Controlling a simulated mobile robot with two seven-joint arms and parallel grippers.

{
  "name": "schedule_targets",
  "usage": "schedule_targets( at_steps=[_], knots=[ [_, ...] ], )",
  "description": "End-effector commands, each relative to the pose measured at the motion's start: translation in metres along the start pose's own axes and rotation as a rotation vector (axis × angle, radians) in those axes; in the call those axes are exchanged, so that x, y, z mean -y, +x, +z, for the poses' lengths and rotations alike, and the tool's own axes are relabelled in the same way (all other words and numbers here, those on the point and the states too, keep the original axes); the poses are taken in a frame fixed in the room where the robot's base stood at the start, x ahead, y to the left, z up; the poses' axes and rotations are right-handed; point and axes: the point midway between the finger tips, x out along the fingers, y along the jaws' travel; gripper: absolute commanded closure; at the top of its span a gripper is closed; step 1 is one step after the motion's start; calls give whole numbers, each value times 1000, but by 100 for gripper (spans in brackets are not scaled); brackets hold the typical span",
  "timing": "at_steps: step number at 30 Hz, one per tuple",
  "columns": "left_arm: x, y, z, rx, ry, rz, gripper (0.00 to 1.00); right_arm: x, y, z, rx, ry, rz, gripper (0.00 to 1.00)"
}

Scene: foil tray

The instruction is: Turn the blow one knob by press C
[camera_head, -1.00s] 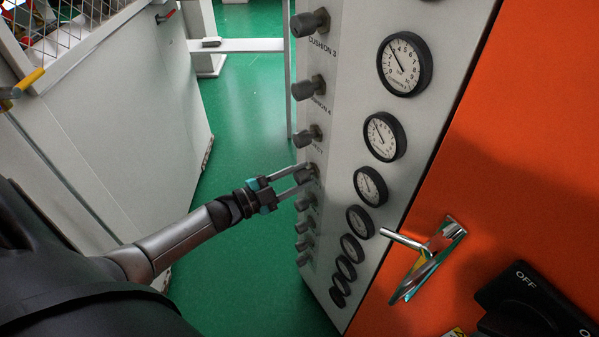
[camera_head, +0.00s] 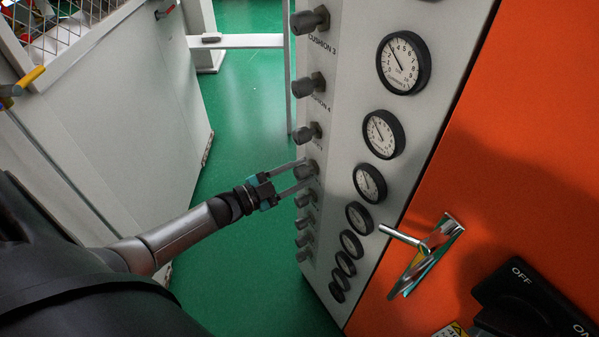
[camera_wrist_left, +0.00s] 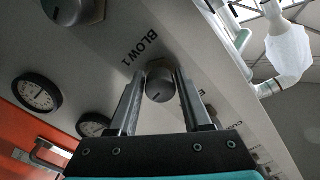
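A dark round knob (camera_head: 305,170) sits in a column on the grey panel in the head view. My left gripper (camera_head: 308,173) reaches it from the left, one finger on each side. In the left wrist view the same knob (camera_wrist_left: 160,85) is between the two fingertips, and a "BLOW 1" label (camera_wrist_left: 140,50) lies beside it. The label is between this knob and a larger-looking knob (camera_wrist_left: 72,8). The fingers stand apart at about the knob's width. I cannot tell whether they touch it. My right gripper is not in view.
Other knobs, such as one just above (camera_head: 307,132), sit close above and below. Several round gauges, including one at right (camera_head: 370,184), line the grey panel (camera_head: 345,120). A metal handle (camera_head: 405,238) juts from the orange door. Green floor (camera_head: 238,140) lies open between panel and cabinet.

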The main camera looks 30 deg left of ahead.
Motion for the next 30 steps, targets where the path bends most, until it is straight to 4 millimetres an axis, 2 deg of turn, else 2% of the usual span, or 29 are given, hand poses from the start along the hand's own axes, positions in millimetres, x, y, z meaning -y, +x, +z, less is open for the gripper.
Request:
schedule_targets(
  at_steps=[1, 5, 13, 17, 23, 30],
  knots=[
    [0, 0, 0, 0, 0, 0, 44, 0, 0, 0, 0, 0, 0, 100],
    [0, 0, 0, 0, 0, 0, 30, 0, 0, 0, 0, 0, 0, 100],
    [0, -1, 0, 1, 0, -1, 29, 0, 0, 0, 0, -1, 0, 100],
    [0, -10, 0, 2, 0, 1, 29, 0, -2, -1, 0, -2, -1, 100],
    [0, -43, 0, 5, -1, 2, 29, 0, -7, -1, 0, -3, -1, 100],
    [0, -96, 0, 5, -1, 3, 29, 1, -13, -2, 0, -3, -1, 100]
  ],
)
